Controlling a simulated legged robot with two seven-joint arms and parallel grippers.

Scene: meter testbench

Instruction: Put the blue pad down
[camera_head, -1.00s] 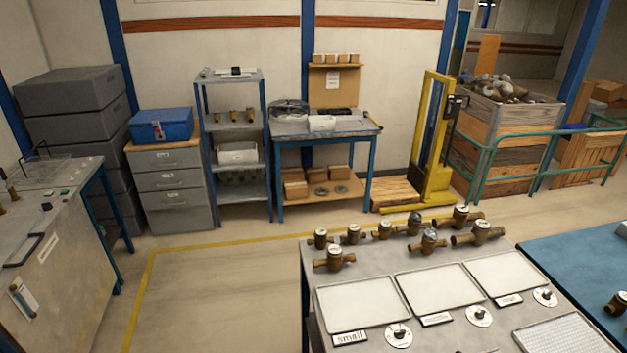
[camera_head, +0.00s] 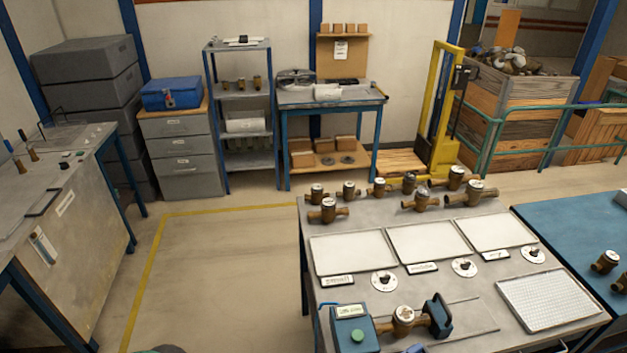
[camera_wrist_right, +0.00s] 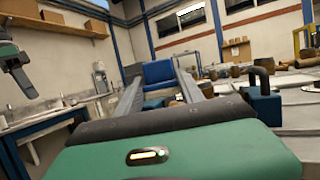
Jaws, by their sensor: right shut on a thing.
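In the right wrist view my right gripper (camera_wrist_right: 158,88) has its two long grey fingers reaching forward from its green body. It is shut on a blue pad (camera_wrist_right: 158,72), which shows between the fingertips. The pad's underside and what lies beneath it are hidden. In the head view only a small blue piece shows at the bottom edge, too cut off to name surely. My left gripper (camera_wrist_right: 20,78) shows at the left edge of the right wrist view, dark and pointing down; its jaw opening is unclear.
A grey bench (camera_head: 325,228) holds several brass meters, three white trays (camera_head: 352,252) and a perforated tray (camera_head: 550,299). At its front, a brass meter (camera_head: 403,318) sits in a blue clamping fixture (camera_head: 355,328). A blue-topped table (camera_head: 575,230) stands right; a grey bench (camera_head: 75,240) stands left. Floor between is clear.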

